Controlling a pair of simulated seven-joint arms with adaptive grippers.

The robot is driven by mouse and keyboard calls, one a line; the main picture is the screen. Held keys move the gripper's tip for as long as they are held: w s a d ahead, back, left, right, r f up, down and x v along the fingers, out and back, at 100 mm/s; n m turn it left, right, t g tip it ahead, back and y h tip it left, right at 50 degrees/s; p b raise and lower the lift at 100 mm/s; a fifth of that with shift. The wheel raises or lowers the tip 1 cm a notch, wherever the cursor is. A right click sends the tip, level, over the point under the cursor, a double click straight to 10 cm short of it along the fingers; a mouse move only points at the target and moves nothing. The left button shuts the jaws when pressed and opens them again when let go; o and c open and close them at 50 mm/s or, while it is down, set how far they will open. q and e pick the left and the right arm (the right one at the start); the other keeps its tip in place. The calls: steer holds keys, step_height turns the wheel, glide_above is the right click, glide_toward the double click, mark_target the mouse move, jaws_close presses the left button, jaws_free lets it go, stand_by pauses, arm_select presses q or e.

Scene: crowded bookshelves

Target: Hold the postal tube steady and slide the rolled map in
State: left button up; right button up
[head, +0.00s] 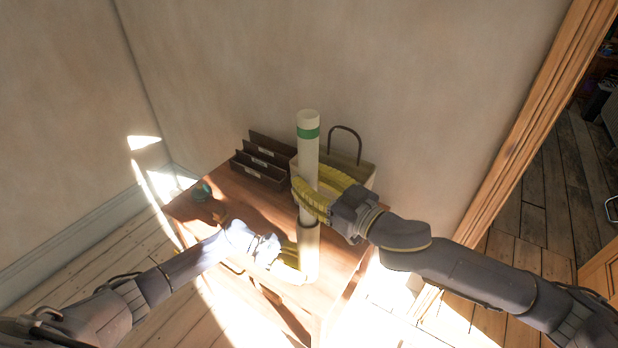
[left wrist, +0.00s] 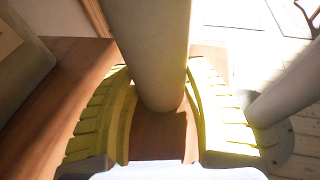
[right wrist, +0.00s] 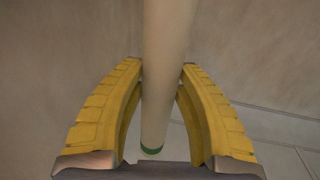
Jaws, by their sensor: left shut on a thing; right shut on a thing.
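The rolled map (head: 308,150) is a pale, upright roll with a green band near its top end. The band also shows at the bottom of the right wrist view, on the rolled map (right wrist: 166,50). My right gripper (head: 309,197) is shut on the map, above the tube. The postal tube (head: 309,240) is wider, cream and upright below the map. My left gripper (head: 302,262) is shut around the tube's lower part, and the tube (left wrist: 150,45) fills the middle of the left wrist view. The map's lower end meets the tube's mouth; how deep it sits is hidden.
The wooden table (head: 235,205) stands in the wall corner. A dark letter rack (head: 262,165) and a pale bag or basket with a dark handle (head: 346,130) stand behind the tube. A small teal object (head: 201,190) lies at left. A wooden door frame (head: 520,150) is at right.

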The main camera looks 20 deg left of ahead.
mark_target(314, 218)
steer(key=shift+f, duration=5.2)
steer(key=o, duration=1.2)
steer(key=shift+o, duration=0.2)
steer(key=shift+f, duration=0.1)
arm_select(q)
steer(key=shift+c, duration=0.2)
arm_select(e)
steer(key=shift+d, duration=0.1)
steer(key=v, duration=1.2)
arm_select(q)
steer(key=o, duration=1)
steer(key=shift+c, duration=0.2)
